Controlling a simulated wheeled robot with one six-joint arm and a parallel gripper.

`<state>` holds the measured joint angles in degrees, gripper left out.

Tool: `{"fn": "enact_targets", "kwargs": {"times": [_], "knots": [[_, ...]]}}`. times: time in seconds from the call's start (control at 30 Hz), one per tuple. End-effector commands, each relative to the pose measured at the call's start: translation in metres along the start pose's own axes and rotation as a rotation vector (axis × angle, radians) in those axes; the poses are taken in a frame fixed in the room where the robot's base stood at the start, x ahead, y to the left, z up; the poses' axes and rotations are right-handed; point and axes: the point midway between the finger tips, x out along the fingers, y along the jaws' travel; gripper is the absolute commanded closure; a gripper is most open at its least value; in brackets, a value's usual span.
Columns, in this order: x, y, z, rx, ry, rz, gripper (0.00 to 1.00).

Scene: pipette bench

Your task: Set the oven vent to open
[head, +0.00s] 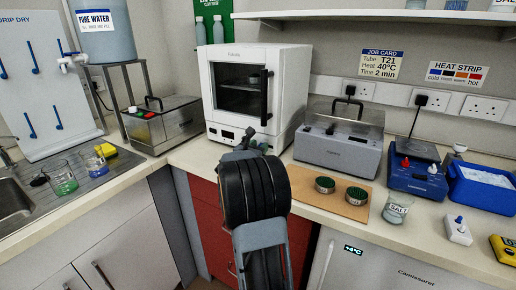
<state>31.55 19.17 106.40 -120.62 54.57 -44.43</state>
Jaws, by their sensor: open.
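The oven (290,85) is a white box on the bench in the middle of the head view. It has a dark window and a black upright door handle (266,97); its door looks shut. A small dark display (227,134) sits on its lower front panel. I cannot make out the vent or its setting. My gripper (249,138) is in front of the lower front of the oven, below the handle. It is open, and I see nothing held in it. My arm hides part of the lower panel and the bench edge.
A grey lidded bath (338,150) stands right of the oven, with a brown board (305,190) before it. A steel lidded box (165,122) stands to the left. A salt beaker (397,208) and a blue hotplate (418,180) are farther right. A shelf (400,15) runs above.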

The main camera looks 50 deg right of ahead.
Motion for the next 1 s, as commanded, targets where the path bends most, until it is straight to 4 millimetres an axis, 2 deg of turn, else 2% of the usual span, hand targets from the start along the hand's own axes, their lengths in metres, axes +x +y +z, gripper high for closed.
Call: {"fn": "enact_targets", "kwargs": {"times": [0.07,0.47,0.83,1.0], "knots": [[0.0,0.0,0.0,0.0,0.0,0.0,0.61],[0.0,0.0,0.0,0.0,0.0,0.0,0.99],[0.0,-0.001,-0.001,0.0,0.0,-0.001,1.0],[0.001,-0.027,-0.003,0.001,-0.001,-0.004,1.0]]}}
